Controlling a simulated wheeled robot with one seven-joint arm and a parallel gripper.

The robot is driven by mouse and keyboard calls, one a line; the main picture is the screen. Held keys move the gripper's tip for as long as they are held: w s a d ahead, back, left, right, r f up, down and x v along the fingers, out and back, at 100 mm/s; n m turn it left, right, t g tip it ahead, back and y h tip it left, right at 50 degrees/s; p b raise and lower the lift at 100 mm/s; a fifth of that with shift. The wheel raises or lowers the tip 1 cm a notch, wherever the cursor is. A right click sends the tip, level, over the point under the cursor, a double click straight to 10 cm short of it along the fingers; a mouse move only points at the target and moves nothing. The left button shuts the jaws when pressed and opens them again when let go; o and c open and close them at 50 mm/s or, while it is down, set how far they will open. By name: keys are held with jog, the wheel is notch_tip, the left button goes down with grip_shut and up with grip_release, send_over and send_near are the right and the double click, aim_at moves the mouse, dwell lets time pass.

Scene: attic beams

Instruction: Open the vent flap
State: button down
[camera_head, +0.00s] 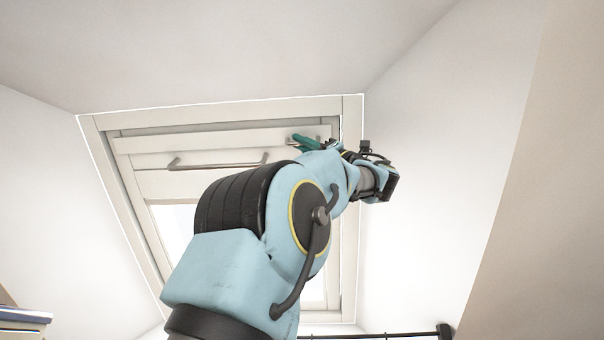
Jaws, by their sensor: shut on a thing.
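The vent flap (220,141) is a pale panel across the top of a white-framed roof window, above the glass. A thin grey bar handle (215,164) runs along it, left of my gripper. My gripper (308,142), with green fingers, is at the flap's upper right part, reaching in from the right. It is shut on a part of the flap. The exact contact is small and partly hidden, so I cannot tell which part it holds. My blue arm hides the lower right of the flap and much of the window.
The window frame (103,165) surrounds the flap and glass (172,222). A sloped white wall (440,150) stands close to the right of my wrist. A dark rail (400,334) runs along the bottom right. A cabinet corner (22,316) shows at lower left.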

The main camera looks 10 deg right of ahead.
jog(key=shift+m, duration=0.3)
jog(key=shift+s+a+r+m+t+h, duration=0.1)
jog(key=shift+s+m+t+h, duration=0.45)
jog(key=shift+m+h, duration=0.8)
jog(key=shift+s+a+r+m+t+h, duration=0.1)
jog(key=shift+s+m+t+h, duration=0.2)
jog(key=shift+m+t+h, duration=0.95)
jog(key=shift+s+a+r+m+t+h, duration=0.15)
jog(key=shift+s+m+h, duration=0.45)
jog(key=shift+m, duration=1.3)
jog(key=shift+w+d+f+h, duration=0.1)
jog(key=shift+w+h, duration=0.05)
jog(key=shift+h, duration=0.25)
jog(key=c, duration=0.9)
grip_release()
